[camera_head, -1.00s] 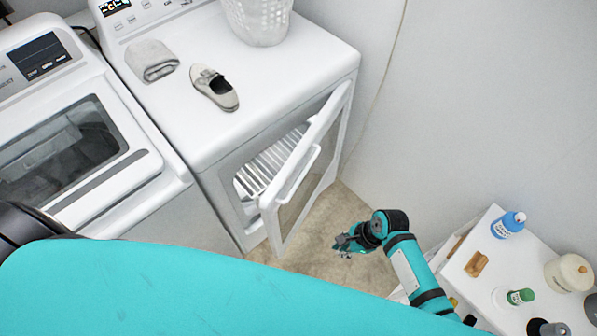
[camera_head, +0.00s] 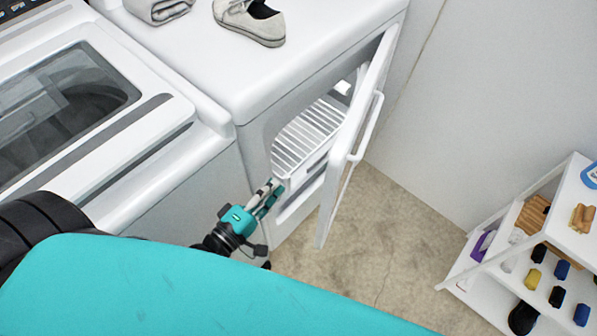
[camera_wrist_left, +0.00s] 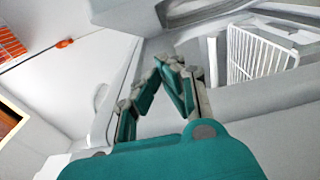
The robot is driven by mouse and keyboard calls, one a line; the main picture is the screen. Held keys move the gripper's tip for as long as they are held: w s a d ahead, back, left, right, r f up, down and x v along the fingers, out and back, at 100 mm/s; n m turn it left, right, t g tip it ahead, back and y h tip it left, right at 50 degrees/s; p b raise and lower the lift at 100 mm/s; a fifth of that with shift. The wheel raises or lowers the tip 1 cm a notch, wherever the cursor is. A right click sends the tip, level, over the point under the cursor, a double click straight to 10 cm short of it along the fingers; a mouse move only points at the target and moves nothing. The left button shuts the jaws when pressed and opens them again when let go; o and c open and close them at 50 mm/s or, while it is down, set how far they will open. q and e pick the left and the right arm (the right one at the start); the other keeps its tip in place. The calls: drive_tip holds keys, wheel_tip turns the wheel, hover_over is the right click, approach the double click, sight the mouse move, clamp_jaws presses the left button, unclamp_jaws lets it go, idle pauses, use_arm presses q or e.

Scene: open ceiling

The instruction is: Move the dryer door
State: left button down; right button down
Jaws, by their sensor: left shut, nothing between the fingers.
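The white dryer (camera_head: 330,40) has its door (camera_head: 345,165) standing partly open, swung out on its right side. A long handle (camera_head: 367,127) is on the door's outer face. My left gripper (camera_head: 272,192) is shut and empty at the lower left of the dryer opening, on the inner side of the door. In the left wrist view its fingers (camera_wrist_left: 172,68) meet at the tips. The white wire rack (camera_head: 300,138) inside the dryer also shows in the left wrist view (camera_wrist_left: 262,55). My right gripper is out of view.
A white washer (camera_head: 160,120) stands left of the dryer. A white shelf (camera_head: 470,270) with small items stands at the right. The floor (camera_head: 390,235) between is clear.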

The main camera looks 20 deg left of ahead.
use_arm(q)
drive_tip(key=w+d, duration=0.7)
drive_tip(key=w, duration=0.2)
drive_tip(key=shift+w+r, duration=0.2)
drive_tip(key=shift+w, duration=0.2)
drive_tip(key=shift+d, duration=0.1)
